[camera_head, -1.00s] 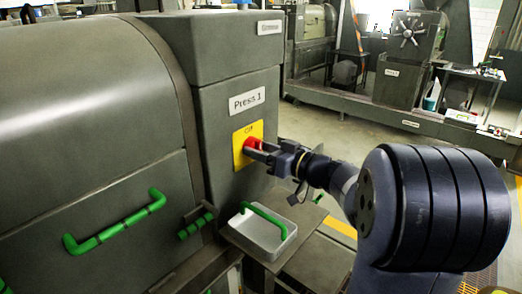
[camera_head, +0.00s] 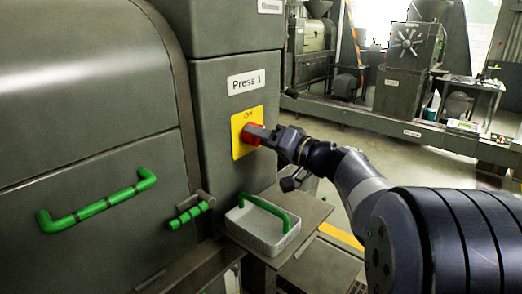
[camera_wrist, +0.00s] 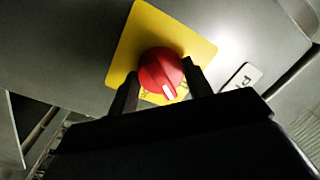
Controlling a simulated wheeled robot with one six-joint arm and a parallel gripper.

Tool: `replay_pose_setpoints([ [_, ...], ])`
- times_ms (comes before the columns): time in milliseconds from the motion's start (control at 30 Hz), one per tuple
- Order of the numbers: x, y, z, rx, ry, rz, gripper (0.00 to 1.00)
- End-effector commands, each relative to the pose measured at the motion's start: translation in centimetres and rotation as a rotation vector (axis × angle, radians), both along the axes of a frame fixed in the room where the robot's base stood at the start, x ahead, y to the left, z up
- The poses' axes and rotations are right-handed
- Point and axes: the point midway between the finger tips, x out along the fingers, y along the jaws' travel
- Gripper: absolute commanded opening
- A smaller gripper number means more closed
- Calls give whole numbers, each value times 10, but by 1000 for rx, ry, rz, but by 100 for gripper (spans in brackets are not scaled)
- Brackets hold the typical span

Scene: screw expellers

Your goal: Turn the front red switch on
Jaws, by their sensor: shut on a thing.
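The red switch (camera_head: 251,133) is a round knob on a yellow plate (camera_head: 237,146) below the "Press 1" label; "Off" is readable at the plate's top in the head view. In the wrist view the red knob (camera_wrist: 161,72) shows a white mark pointing down and slightly right. My gripper (camera_head: 262,136) is at the knob, with one finger on each side of it. In the wrist view my gripper (camera_wrist: 160,85) has its two dark fingers shut on the knob's sides. Part of the plate's lower lettering is hidden behind the knob and fingers.
A grey tray (camera_head: 290,239) with a green handle sits on a ledge below the switch. Green handles (camera_head: 97,208) are on the machine's front at left. Another machine (camera_head: 405,75) stands across the open floor at back right.

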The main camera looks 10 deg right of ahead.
Motion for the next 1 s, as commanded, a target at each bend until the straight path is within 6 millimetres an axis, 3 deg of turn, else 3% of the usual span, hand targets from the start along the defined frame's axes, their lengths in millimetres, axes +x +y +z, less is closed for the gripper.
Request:
replay_pose_setpoints([
  [1000, -1, 2, -1, 711, 516, 0, 25],
])
